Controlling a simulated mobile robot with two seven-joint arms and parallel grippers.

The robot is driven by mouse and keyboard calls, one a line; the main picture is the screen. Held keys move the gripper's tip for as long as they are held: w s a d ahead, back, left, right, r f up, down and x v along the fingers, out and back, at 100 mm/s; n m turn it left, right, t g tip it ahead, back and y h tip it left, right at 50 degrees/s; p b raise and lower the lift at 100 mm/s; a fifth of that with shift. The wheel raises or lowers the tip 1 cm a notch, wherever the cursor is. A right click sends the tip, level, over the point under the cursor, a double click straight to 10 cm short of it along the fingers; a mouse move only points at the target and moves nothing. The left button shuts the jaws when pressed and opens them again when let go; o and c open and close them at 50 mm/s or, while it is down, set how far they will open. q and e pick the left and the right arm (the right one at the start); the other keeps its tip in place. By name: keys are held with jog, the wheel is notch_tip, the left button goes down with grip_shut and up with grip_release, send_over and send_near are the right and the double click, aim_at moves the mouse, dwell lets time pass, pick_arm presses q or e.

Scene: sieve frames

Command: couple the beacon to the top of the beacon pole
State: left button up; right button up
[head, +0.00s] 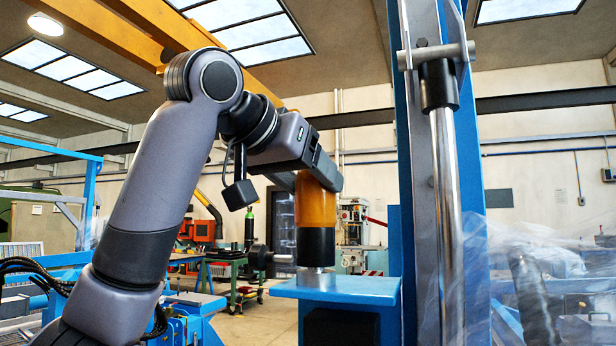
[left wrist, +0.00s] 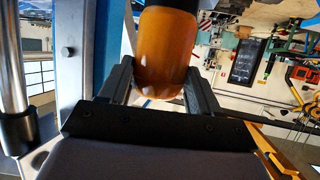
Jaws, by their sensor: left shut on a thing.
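The beacon (head: 316,207) has an amber body over a black lower part and stands upright in the head view. My left gripper (head: 317,174) comes in from the left and is shut on its amber upper end. In the left wrist view the amber end of the beacon (left wrist: 165,50) sits between the two fingers of my left gripper (left wrist: 160,82). A short silvery fitting (head: 317,278), which looks like the top of the beacon pole, shows just under the beacon. I cannot tell whether they touch. My right gripper is not in view.
A blue plate (head: 345,289) lies under the fitting. A blue upright with a chrome cylinder (head: 447,200) rises close on the right. Clear wrapping (head: 550,270) lies beyond it.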

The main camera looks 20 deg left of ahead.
pick_arm(q)
jog(key=shift+f, duration=0.3)
jog(key=o, duration=1.3)
jog(key=shift+o, duration=0.2)
jog(key=b+v, duration=0.1)
jog(key=v, duration=0.5)
jog(key=shift+s+a+r, duration=0.15)
jog(key=shift+s+r, duration=0.15)
jog(key=shift+s, duration=0.3)
